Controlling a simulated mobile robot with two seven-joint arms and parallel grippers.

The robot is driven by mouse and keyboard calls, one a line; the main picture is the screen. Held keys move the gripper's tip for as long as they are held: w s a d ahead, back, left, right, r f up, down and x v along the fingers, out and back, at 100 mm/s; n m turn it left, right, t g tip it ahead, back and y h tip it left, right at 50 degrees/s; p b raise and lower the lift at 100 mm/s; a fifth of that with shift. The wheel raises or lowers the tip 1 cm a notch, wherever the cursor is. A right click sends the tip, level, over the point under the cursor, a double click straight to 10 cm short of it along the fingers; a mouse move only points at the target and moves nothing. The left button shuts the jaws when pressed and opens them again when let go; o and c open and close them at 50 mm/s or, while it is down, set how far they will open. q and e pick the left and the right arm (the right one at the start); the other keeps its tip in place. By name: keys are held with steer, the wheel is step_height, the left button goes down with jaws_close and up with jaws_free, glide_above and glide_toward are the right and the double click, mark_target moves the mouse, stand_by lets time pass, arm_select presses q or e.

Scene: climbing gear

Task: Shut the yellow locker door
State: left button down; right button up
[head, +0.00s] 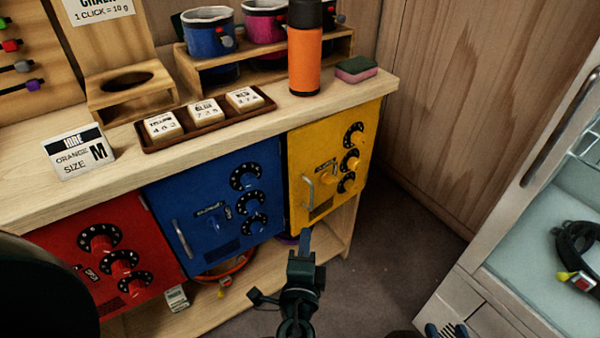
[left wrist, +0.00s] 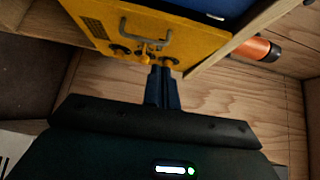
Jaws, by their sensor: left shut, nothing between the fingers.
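The yellow locker door (head: 328,192) is the rightmost of three colored doors under the counter. It has a metal handle on its left side and black dials on its right. It looks nearly flush with the locker front; I cannot tell whether a small gap is left. My left gripper (head: 305,240) is shut and empty just below the door's lower left corner. In the left wrist view the yellow door (left wrist: 190,37) fills the top, and my fingertips (left wrist: 160,72) point at its dial side; contact is unclear. Only fingertips of my right gripper (head: 446,331) show at the bottom edge.
A blue door (head: 215,195) and a red door (head: 110,245) stand to the left. The counter (head: 375,85) carries an orange bottle (head: 305,60) and a sponge (head: 356,69). A glass-fronted cabinet (head: 540,150) stands right. Open floor (head: 400,240) lies between.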

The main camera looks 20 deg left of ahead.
arm_select(q)
steer(key=x, duration=0.4)
steer(key=a+x, duration=0.1)
steer(key=x, duration=0.3)
steer(key=a+x, duration=0.1)
steer(key=x, duration=0.3)
steer(key=shift+s+a+r+p, duration=0.2)
steer(key=shift+s+r+p, duration=0.05)
steer(key=shift+r+p, duration=0.1)
steer(key=shift+w+a, duration=0.25)
steer(key=shift+a, duration=0.1)
